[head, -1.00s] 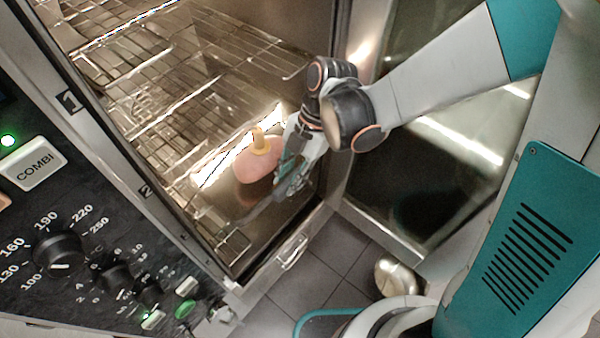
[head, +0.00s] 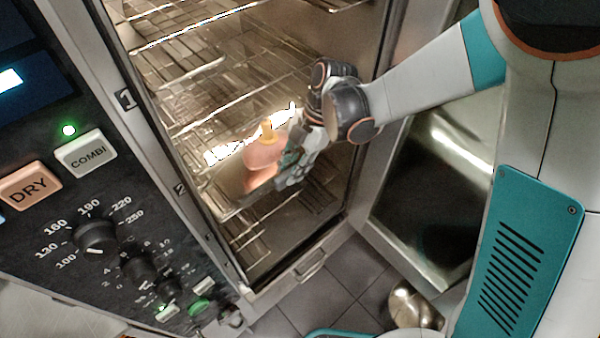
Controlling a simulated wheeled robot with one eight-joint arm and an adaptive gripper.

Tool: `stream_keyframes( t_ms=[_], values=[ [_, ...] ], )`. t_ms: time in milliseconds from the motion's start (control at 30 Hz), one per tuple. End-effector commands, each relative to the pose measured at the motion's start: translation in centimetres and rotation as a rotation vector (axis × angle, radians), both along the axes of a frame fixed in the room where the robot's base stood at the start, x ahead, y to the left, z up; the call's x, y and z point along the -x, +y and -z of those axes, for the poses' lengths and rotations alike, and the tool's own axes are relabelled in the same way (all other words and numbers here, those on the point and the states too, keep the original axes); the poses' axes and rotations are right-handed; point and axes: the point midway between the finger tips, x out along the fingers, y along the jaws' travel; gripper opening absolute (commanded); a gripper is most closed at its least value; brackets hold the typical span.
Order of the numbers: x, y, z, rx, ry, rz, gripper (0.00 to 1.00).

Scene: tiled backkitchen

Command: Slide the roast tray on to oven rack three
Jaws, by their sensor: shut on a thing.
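The roast (head: 263,155), a pink joint with a pale bone end pointing up, sits on a dark, shiny roast tray (head: 246,203). The tray is inside the open oven cavity, low in the picture. My gripper (head: 284,182) is shut on the tray's right side, close beside the roast. The wire oven racks (head: 190,85) show above and behind the roast, with more wires below the tray. Marks 1 and 2 are readable on the left post; I cannot read a mark 3. Whether the tray touches a rack is unclear.
The oven's control panel (head: 95,200) stands at the left, with knobs and lit buttons. The open oven door (head: 430,205) is at the right, beside my arm. A shiny metal object (head: 411,305) lies on the tiled floor below.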

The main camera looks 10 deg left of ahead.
Motion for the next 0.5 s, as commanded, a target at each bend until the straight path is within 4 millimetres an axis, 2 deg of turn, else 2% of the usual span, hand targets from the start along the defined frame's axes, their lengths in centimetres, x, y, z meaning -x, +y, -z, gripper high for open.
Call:
stream_keyframes(
  t_ms=[500],
  values=[
    [-3.2,3.8,0.0,-0.002,0.000,-0.002,0.00]
  ],
)
